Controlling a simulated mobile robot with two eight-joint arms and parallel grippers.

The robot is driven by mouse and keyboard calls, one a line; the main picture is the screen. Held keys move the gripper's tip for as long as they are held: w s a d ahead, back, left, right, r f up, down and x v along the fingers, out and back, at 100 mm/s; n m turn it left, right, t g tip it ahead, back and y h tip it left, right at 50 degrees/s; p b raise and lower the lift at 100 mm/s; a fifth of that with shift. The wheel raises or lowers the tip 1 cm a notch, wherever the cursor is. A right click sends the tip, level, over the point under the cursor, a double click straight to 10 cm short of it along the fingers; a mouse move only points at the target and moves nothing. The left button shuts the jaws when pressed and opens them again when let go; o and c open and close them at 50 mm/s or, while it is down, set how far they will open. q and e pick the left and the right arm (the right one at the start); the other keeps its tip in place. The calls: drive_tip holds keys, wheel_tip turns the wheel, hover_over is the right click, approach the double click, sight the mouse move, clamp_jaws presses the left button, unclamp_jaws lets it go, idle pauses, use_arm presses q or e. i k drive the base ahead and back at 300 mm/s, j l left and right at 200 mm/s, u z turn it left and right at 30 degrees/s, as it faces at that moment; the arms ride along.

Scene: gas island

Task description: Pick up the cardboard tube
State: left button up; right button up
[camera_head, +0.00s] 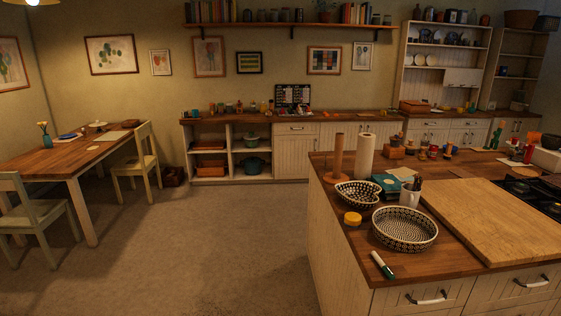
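A thin brown upright cylinder (338,157), which looks like the cardboard tube, stands at the back left part of the wooden-topped island (357,262). It is left of a thicker white roll (365,157) that also stands upright. The lower end of the brown cylinder is near the patterned heart-shaped bowl. Neither of my grippers shows in the head view.
The island also holds a patterned heart-shaped bowl (357,194), an oval patterned dish (405,229), a yellow round item (352,218), a green-and-white marker (382,265), a white mug (409,197) and a large board (495,217). Open floor (215,250) lies left of the island.

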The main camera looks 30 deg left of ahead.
sight(339, 138)
drive_tip(key=u, duration=0.65)
drive_tip(key=i+j, duration=0.2)
drive_tip(key=i, duration=0.4)
drive_tip(key=i+j+u, duration=0.1)
drive_tip(key=i, duration=0.5)
drive_tip(key=i+j+u, duration=0.1)
drive_tip(key=i, duration=0.45)
drive_tip(key=j, duration=0.1)
